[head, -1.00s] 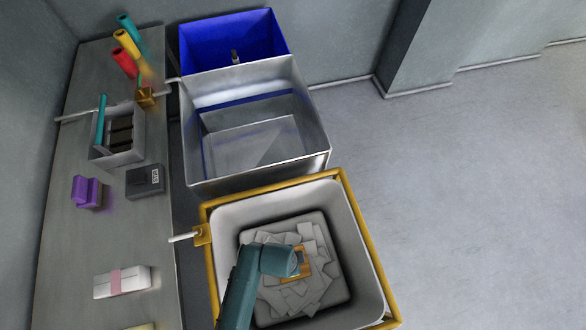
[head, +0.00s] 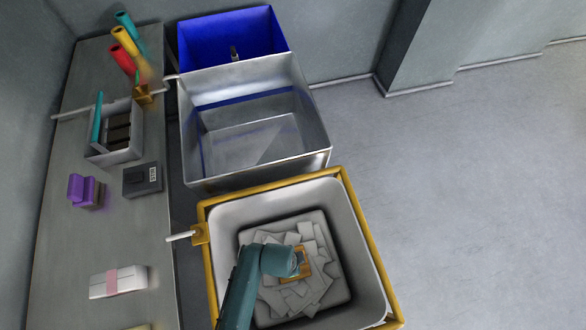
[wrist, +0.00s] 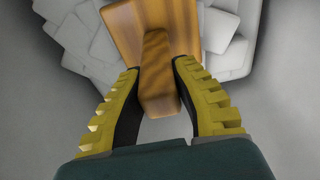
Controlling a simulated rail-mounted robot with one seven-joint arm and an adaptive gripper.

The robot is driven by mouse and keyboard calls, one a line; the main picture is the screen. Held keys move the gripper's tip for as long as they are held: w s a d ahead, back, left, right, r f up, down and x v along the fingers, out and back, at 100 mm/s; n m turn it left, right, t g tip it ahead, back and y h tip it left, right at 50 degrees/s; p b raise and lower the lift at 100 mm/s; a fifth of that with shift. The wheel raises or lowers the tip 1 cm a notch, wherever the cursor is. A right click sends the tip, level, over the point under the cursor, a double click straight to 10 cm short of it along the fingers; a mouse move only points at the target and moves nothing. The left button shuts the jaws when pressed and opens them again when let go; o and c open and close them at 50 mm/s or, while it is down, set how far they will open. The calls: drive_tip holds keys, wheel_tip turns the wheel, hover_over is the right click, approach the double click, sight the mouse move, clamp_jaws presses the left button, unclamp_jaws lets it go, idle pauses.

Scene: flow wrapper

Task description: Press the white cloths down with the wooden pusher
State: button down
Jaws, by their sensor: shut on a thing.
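The wooden pusher (wrist: 157,72) shows in the wrist view as a flat wooden block with a raised handle bar. My gripper (wrist: 154,72) is shut on the handle, one yellow, black-padded finger on each side. The pusher's flat block lies over the white cloths (wrist: 88,30), which spread out around it. In the head view the white cloths (head: 313,283) lie in a loose pile in the grey-lined bin with a yellow frame (head: 208,262). The pusher (head: 305,256) is partly hidden there by my arm. I cannot tell how firmly it touches the cloths.
A metal bin (head: 258,132) and a blue bin (head: 230,40) stand behind. The table (head: 62,255) at left holds a grey box of dark items (head: 115,138), a black device (head: 142,180), purple blocks (head: 84,191), a banded white bundle (head: 118,282) and coloured rolls (head: 126,42). Floor at right is clear.

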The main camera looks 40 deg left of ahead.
drive_tip(key=shift+f+b, duration=3.3)
drive_tip(key=shift+f, duration=1.7)
drive_tip(key=shift+r, duration=0.1)
wheel_tip(320, 180, up, 30)
drive_tip(key=p, duration=3)
drive_tip(key=shift+p, duration=0.4)
